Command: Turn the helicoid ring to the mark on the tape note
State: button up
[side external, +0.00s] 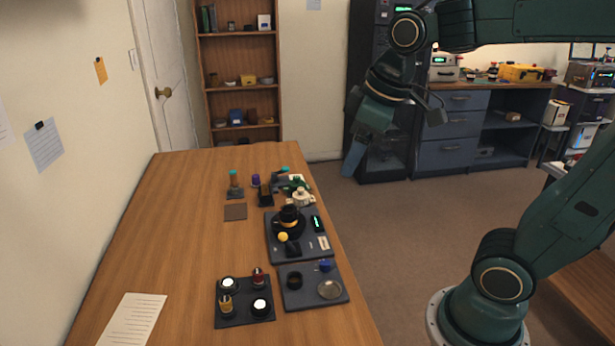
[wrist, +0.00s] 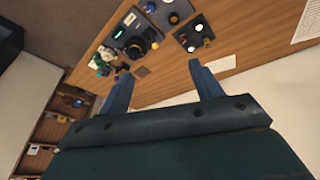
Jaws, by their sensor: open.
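The lens assembly with its dark ring (side external: 289,222) stands on a dark grey tray (side external: 292,255) near the table's right edge. A yellow knob (side external: 283,237) is at its front. A small white label (side external: 323,243), perhaps the tape note, lies on the tray's right side; its mark is too small to read. The assembly (wrist: 137,51) also shows in the wrist view, far beyond the fingers. My gripper (side external: 350,162) is high beyond the table's right edge, well away from the lens. In the wrist view the two blue fingers (wrist: 155,82) are apart with nothing between them.
A tray with several small pots (side external: 244,318) and a tray with a dark ring and a round glass disc (side external: 313,300) stand nearer the camera. Bottles and tools (side external: 235,182) stand behind the lens. A paper sheet (side external: 131,318) lies front left.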

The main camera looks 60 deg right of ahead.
jog(key=w+d+f+n+g, duration=0.1)
jog(key=w+d+n, duration=0.1)
jog(key=w, duration=0.4)
jog(key=w+d+f+n+g, duration=0.1)
jog(key=w+d+f+n, duration=0.1)
jog(key=w, duration=0.5)
jog(key=n+g, duration=0.2)
jog(key=n, duration=0.3)
send_over(288, 209)
notch_tip(288, 209, down, 10)
notch_tip(288, 209, down, 14)
jog(key=shift+r, duration=0.15)
jog(key=shift+c, duration=0.5)
jog(key=c, duration=0.9)
